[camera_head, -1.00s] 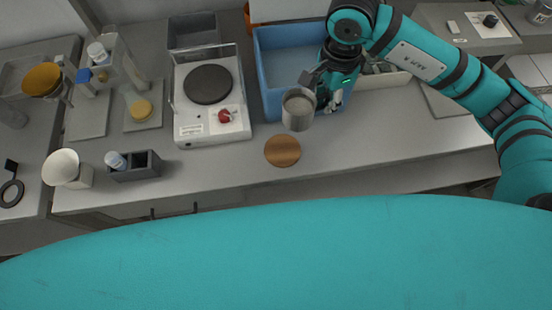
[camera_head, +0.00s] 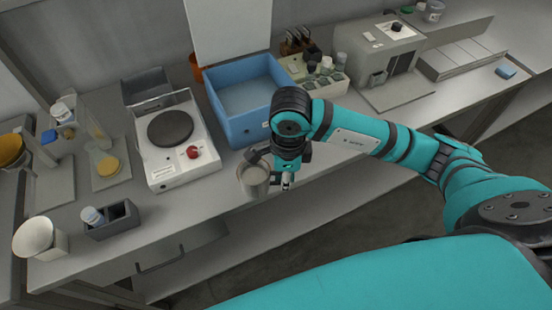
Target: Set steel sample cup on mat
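The steel sample cup (camera_head: 253,183) is a grey metal cylinder, upright, seen near the bench's front edge, right of the hot plate. My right gripper (camera_head: 262,163) is at the cup's right and far side, with its fingers shut on the cup. The fingertips are partly hidden. The round brown mat does not show now; the cup or gripper may cover it. I cannot tell whether the cup touches anything below. My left gripper is not in view.
A white hot plate (camera_head: 196,163) with a red knob stands left of the cup. A blue bin (camera_head: 232,128) is behind it. A dark two-slot holder (camera_head: 123,222) and a cream bowl (camera_head: 38,232) stand at the front left. Bare bench lies between holder and cup.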

